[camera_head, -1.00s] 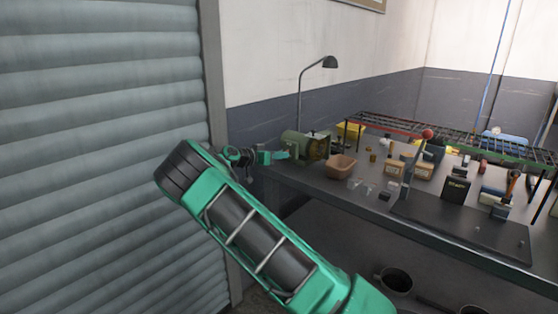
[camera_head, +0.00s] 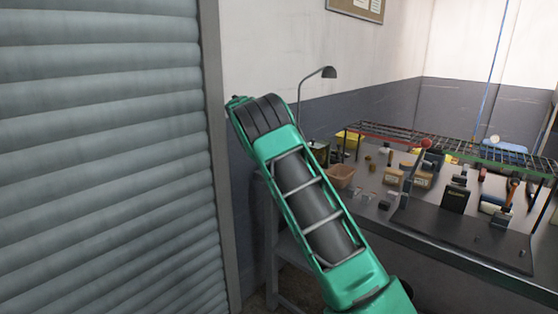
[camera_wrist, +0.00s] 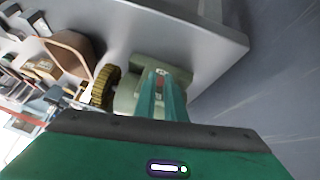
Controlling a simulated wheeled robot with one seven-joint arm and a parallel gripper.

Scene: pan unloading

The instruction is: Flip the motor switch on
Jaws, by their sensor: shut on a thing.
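The motor (camera_wrist: 123,97) is a pale green-grey block with a brass-coloured gear (camera_wrist: 104,88) on its left side in the wrist view. It lies close to the edge of the grey workbench. My gripper (camera_wrist: 160,75) reaches over the motor with its two teal fingers close together. The fingers are shut on the small motor switch (camera_wrist: 161,71), of which only a little shows at the fingertips. Its on or off position cannot be told. In the head view my arm hides the gripper and most of the motor.
A brown bin (camera_head: 340,176) stands right of the motor on the workbench (camera_head: 415,244), with several small boxes and parts beyond it. A wire rack (camera_head: 450,140) runs along the back, and a lamp (camera_head: 328,73) rises behind. A shutter (camera_head: 105,160) fills the left.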

